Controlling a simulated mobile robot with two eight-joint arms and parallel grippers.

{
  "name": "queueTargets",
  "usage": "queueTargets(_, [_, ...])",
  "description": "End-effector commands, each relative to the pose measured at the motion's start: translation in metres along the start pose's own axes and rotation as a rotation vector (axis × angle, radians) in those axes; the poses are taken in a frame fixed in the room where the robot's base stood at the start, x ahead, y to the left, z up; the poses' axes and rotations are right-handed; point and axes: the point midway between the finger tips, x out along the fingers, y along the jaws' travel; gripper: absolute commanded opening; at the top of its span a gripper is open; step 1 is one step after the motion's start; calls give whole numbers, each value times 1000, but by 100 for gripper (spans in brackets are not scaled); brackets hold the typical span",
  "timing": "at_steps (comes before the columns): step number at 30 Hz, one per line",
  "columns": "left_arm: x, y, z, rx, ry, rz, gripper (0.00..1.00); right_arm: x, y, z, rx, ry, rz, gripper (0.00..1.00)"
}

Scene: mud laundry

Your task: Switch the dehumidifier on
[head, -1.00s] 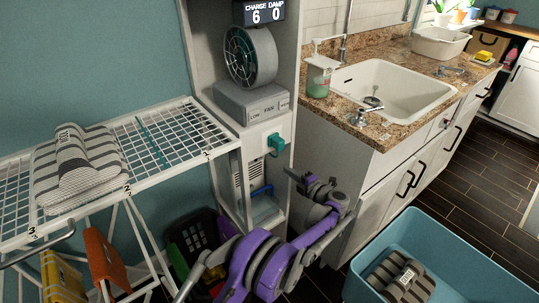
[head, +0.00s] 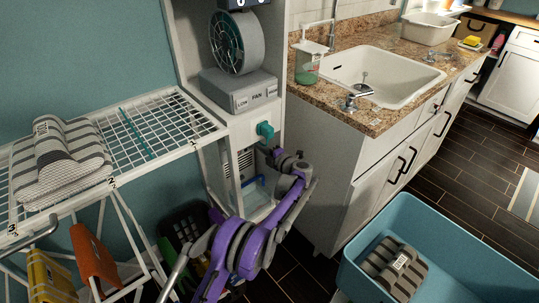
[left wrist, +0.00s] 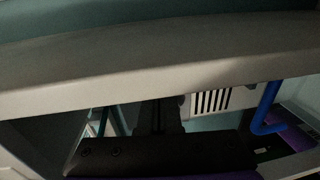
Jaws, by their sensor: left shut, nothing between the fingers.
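A white unit with dark vent slots, which looks like the dehumidifier (head: 245,160), stands in the lower bay of the tall cabinet. A teal knob or switch (head: 265,130) sticks out of the cabinet's white front panel above it. My left gripper (head: 276,153) is shut and empty, just below and slightly right of the teal knob; contact cannot be told. In the left wrist view, the dark gripper (left wrist: 160,115) is under a pale band, with the slotted unit (left wrist: 222,101) and a blue hooked handle (left wrist: 268,112) beyond. My right gripper is not in view.
A grey fan (head: 237,45) sits on a base marked FAN above the knob. A wire drying rack (head: 170,120) with a striped towel stands left. The sink counter (head: 330,105) is close on the right. A blue tub (head: 450,240) stands on the floor.

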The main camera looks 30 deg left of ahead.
Motion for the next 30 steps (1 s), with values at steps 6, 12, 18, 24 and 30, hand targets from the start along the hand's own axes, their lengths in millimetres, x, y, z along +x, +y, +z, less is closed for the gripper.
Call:
queueTargets(6, [22,0,0,0,0,0,0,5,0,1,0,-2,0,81])
queueTargets(12, [26,0,0,0,0,0,0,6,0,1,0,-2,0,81])
queueTargets(18, [25,0,0,0,0,0,0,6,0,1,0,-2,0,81])
queueTargets(24, [31,-2,0,0,-1,0,0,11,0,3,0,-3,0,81])
queueTargets(30, [31,-1,0,0,-1,0,0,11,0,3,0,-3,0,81])
